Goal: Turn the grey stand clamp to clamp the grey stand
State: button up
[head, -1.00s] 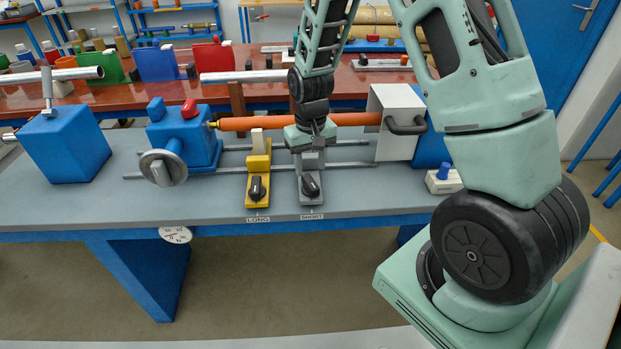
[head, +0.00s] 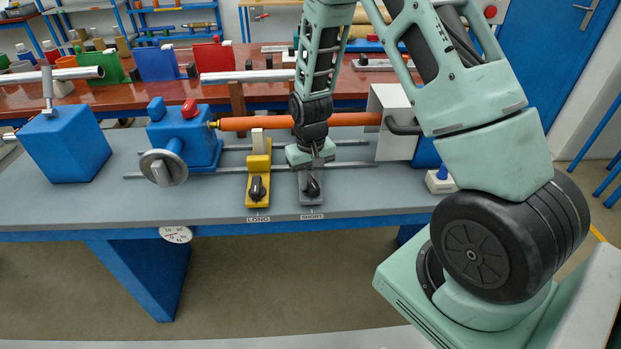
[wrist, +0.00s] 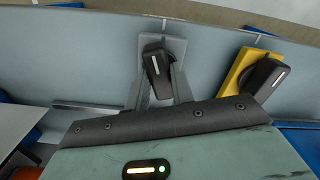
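The grey stand (head: 312,203) stands on the bench rails above the SHORT label. Its clamp is a black knob (head: 313,188) with a white line, also seen in the wrist view (wrist: 157,66). My gripper (head: 311,172) points down over the grey stand at the knob. In the wrist view its two grey fingers (wrist: 157,80) lie on either side of the knob's near end, apparently with small gaps. The fingertips are partly hidden in the head view by my wrist. The grey stand's upper part is hidden behind my gripper.
The yellow stand (head: 252,192) with its own black knob is close on the left, above the LONG label. An orange rod (head: 250,124) runs behind my wrist from the blue winder (head: 184,140) to a white box (head: 393,145). The bench front is clear.

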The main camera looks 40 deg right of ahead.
aim_at(310, 181)
jog(key=m+p, duration=0.1)
jog(key=m, duration=0.3)
jog(key=o, duration=1)
notch_tip(310, 181, up, 18)
jog(key=shift+f, duration=0.25)
